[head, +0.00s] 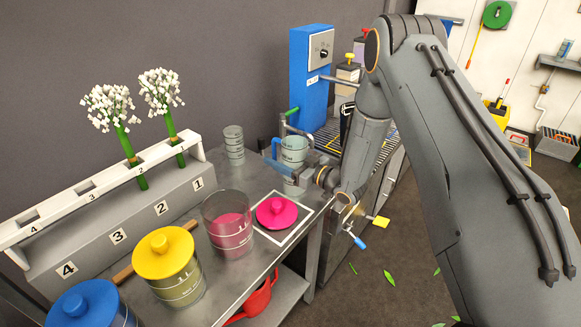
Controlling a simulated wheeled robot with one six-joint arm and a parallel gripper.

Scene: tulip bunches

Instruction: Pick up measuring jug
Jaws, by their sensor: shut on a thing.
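The measuring jug (294,148) is a clear vessel with white markings and a blue handle at its left. It is in the head view, near the far end of the grey bench, below the metal spout. My gripper (284,171) reaches in from the right and is shut on the jug, close to its handle side. The wrist covers part of the jug's lower right, so the exact contact of the fingers is hidden. The jug looks upright. I cannot tell whether its base touches the surface below.
A clear beaker (234,145) stands left of the jug. A jar with pink contents (229,230), a pink lid (277,212), a yellow-lidded jar (167,262) and a blue-lidded jar (92,306) line the bench. A numbered rack (110,222) holds two white flower bunches. A blue dispenser (308,75) stands behind.

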